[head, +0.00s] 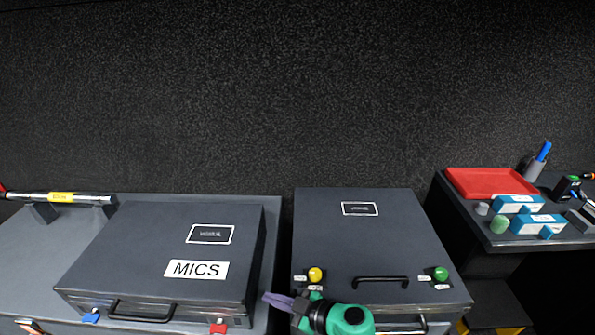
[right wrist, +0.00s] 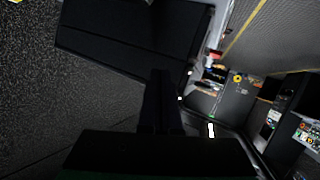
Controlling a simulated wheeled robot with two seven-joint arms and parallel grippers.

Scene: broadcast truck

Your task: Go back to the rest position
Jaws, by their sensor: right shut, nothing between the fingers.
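My right gripper (head: 280,301) shows at the bottom middle of the head view, on a green and black wrist. Its fingers are shut with nothing between them. They point left, in front of the gap between the MICS case and the dark case. In the right wrist view the shut fingers (right wrist: 160,100) show as a dark shape in the middle. My left gripper is not in the head view.
A closed grey MICS case (head: 165,250) lies at the left. A closed dark case (head: 375,235) with yellow and green knobs lies right of it. A side table at the right holds a red tray (head: 490,182), blue-white boxes (head: 518,204) and a pen cup (head: 535,168).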

